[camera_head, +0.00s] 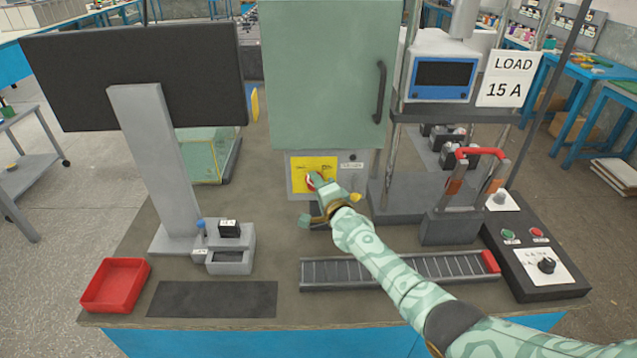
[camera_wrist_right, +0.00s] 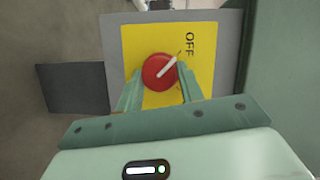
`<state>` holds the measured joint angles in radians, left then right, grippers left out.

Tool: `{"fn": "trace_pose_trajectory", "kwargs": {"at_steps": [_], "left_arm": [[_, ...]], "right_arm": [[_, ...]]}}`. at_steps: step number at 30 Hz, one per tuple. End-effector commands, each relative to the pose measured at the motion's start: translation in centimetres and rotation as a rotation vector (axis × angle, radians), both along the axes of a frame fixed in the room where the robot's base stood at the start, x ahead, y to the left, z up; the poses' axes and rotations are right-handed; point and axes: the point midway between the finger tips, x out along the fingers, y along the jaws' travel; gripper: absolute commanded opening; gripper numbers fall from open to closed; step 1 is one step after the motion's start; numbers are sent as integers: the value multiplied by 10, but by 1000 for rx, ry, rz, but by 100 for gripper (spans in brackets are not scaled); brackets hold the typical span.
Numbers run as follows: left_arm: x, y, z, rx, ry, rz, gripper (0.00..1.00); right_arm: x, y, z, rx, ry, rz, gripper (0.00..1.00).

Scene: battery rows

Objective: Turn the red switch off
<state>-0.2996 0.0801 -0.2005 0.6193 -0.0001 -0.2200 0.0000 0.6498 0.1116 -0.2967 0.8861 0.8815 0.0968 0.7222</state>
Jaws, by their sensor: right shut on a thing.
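The red switch (camera_head: 310,182) is a round knob on a yellow plate (camera_head: 300,168), on the grey box under the green cabinet. In the right wrist view the red switch (camera_wrist_right: 154,66) has a white pointer line aimed to the upper right, towards the word OFF (camera_wrist_right: 189,44) but not squarely at it. My right gripper (camera_head: 319,182) reaches in from the lower right and hides part of the knob. In the right wrist view the fingers of my right gripper (camera_wrist_right: 160,80) sit on both sides of the knob, shut on it. My left gripper is not in view.
A monitor (camera_head: 140,75) stands left, a red tray (camera_head: 115,285) at the front left. A ribbed rail (camera_head: 330,272) lies under my right forearm. A black control box (camera_head: 535,255) and a red-handled device (camera_head: 450,225) stand right.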

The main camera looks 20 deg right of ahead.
Motion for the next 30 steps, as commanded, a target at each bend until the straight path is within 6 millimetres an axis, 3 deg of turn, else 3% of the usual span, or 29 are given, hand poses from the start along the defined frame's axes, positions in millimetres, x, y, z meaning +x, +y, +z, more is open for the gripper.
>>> {"fn": "trace_pose_trajectory", "kwargs": {"at_steps": [15,16,18,26,30], "left_arm": [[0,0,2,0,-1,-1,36],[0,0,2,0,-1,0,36],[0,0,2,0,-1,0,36],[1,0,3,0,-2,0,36],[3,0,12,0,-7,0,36]], "right_arm": [[-1,2,-4,-22,11,3,15],[-1,2,-4,-22,11,4,43],[-1,1,-3,-21,11,3,59],[-1,0,-1,-19,8,2,59],[-11,-1,3,-18,7,1,59]]}}
